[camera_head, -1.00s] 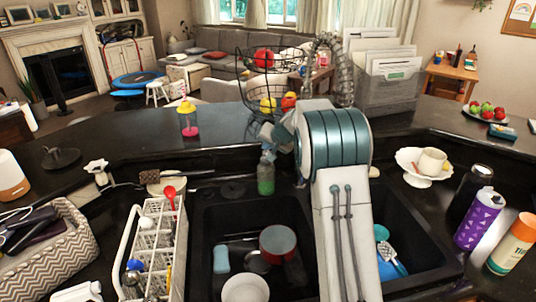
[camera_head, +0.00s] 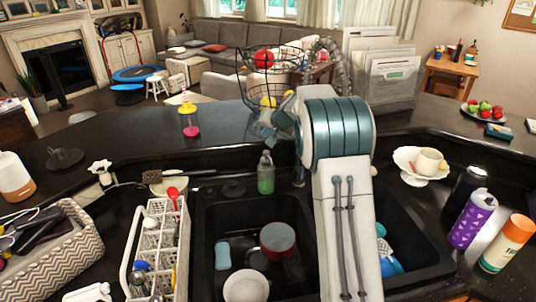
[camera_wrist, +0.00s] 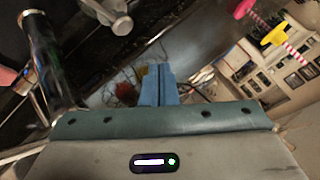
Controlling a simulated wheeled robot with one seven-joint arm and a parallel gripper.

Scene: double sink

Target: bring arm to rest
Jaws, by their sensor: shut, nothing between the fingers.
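My arm rises from the bottom of the head view, in front of the right part of the double sink (camera_head: 205,235), and folds at a teal-banded joint. In the wrist view my gripper (camera_wrist: 159,70) has its two blue fingers together, with nothing between them. In the head view my wrist shows at the left of the teal joint, near the wire fruit basket; the fingertips are hard to make out there. I cannot tell the exact gap between my gripper and the basket.
The wire basket (camera_head: 243,82) holds fruit behind my arm. A green soap bottle (camera_head: 265,175) stands behind the sink. A red pot (camera_head: 278,240) and white bowl (camera_head: 246,286) are in the left basin. A white dish rack (camera_head: 160,245) is left; a purple bottle (camera_head: 468,220) is right.

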